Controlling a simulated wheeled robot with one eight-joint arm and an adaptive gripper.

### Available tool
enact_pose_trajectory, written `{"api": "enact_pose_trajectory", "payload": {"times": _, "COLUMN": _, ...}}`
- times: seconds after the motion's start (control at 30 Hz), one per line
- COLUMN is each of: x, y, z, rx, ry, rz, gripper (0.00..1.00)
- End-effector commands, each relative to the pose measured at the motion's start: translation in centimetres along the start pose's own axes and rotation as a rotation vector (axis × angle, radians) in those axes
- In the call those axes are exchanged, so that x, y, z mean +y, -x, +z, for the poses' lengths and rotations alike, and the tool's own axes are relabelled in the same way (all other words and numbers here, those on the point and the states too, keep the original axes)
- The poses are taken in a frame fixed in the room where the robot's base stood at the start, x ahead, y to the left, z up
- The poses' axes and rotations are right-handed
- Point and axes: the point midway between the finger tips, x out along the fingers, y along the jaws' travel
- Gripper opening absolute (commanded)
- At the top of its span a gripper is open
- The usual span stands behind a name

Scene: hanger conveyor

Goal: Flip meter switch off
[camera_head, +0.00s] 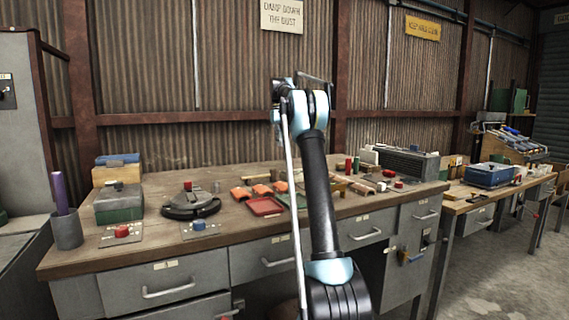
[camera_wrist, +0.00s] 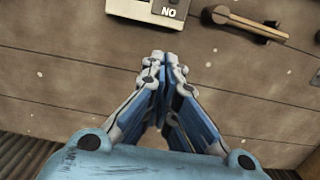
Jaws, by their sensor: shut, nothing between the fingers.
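A pale box or plate (camera_wrist: 147,9) is cut off by the top edge of the wrist view. It carries a small black label (camera_wrist: 172,12) that reads NO from this side. I cannot tell whether it is the meter, and no switch lever shows clearly on it. My gripper (camera_wrist: 165,57) is shut and empty, its fingertips together below the label in the picture, apart from the plate. In the head view my arm rises in front of the bench and my fingers cannot be made out.
The wooden workbench (camera_head: 70,262) holds a green and grey box (camera_head: 118,203), a round black device (camera_head: 191,202), red and blue buttons on plates, and several small parts. A wooden-handled tool (camera_wrist: 245,22) lies right of the plate. The corrugated wall stands behind.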

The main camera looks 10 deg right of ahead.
Motion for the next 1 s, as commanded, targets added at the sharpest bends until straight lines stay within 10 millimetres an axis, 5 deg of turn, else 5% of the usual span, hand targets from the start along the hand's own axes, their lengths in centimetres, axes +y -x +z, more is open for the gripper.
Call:
{"api": "enact_pose_trajectory", "payload": {"times": 0.37, "x": -0.3, "y": -1.9, "z": -0.1, "rx": 0.0, "ry": 0.003, "rz": 0.0, "gripper": 0.0}}
{"api": "enact_pose_trajectory", "payload": {"times": 0.87, "x": -0.3, "y": -10.0, "z": -0.1, "rx": 0.0, "ry": 0.003, "rz": 0.0, "gripper": 0.0}}
{"api": "enact_pose_trajectory", "payload": {"times": 1.0, "x": -0.3, "y": -9.4, "z": 1.6, "rx": 0.0, "ry": 0.003, "rz": 0.0, "gripper": 0.0}}
